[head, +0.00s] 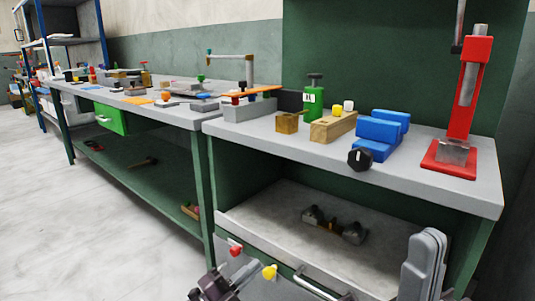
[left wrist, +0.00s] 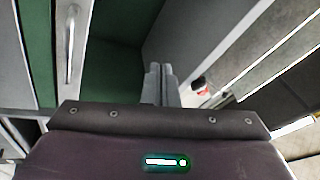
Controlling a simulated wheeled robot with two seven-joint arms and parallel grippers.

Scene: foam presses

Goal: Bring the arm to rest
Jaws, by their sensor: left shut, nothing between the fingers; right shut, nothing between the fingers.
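My left gripper (head: 215,284) is low at the bottom edge of the head view, in front of the bench's lower front, partly cut off by the frame. In the left wrist view its two grey fingers (left wrist: 160,84) lie together, shut with nothing between them. My right gripper (head: 424,264) shows at the lower right of the head view as grey fingers pointing up, shut and empty, in front of the bench. Most of both arms is out of view.
The near bench (head: 260,133) carries a red press (head: 466,110), blue blocks (head: 379,132), a green bottle-like part (head: 313,103) and a wooden block (head: 333,128). A lower shelf (head: 275,212) holds dark metal parts (head: 335,226). Red (head: 235,250) and yellow (head: 270,272) knobs are close to my left gripper. Open floor (head: 110,235) lies left.

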